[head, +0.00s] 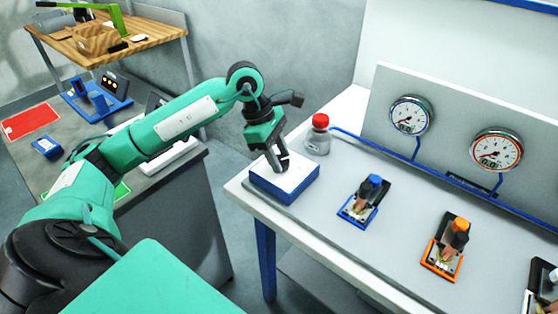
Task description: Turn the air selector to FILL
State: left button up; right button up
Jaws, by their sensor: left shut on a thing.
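A blue box with a white top (290,192) sits at the left end of the grey bench; it looks like the air selector. My left gripper (279,167) points down onto its white top and is shut on a small part there, likely the selector's knob. The fingers hide most of that part, so I cannot tell which way it points. No FILL marking is readable at this size. My right gripper is not in view.
A grey bottle with a red cap (318,135) stands just behind the box. Blue (364,200) and orange (447,250) valve units stand to the right. Two gauges (410,115) (496,149) are on the back panel. A dark side table (180,185) lies left, across a gap.

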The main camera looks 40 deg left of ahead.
pick_arm(q)
jog(key=shift+f+n+t+b, duration=0.15)
jog(key=shift+n+t+b, duration=0.15)
jog(key=shift+n+b, duration=0.55)
jog(key=n+t+y+b, duration=0.1)
jog(key=n+b, duration=0.1)
jog(key=n, duration=0.2)
jog(key=shift+s, duration=0.15)
jog(key=n+t+y+b, duration=0.1)
jog(key=n, duration=0.2)
jog(key=n+y+b, duration=0.1)
jog(key=n, duration=0.2)
jog(key=shift+d+r+t+b, duration=0.2)
jog(key=shift+t+b, duration=0.1)
jog(key=shift+t, duration=0.1)
jog(key=shift+n+y+b, duration=0.4)
jog(key=shift+n+y, duration=0.1)
jog(key=shift+n, duration=1.05)
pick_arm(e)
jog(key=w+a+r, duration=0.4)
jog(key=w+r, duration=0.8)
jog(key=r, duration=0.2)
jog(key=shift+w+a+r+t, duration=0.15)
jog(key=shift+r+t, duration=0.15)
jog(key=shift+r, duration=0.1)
pick_arm(q)
jog(key=o, duration=1)
jog(key=shift+s, duration=0.1)
jog(key=shift+r, duration=0.1)
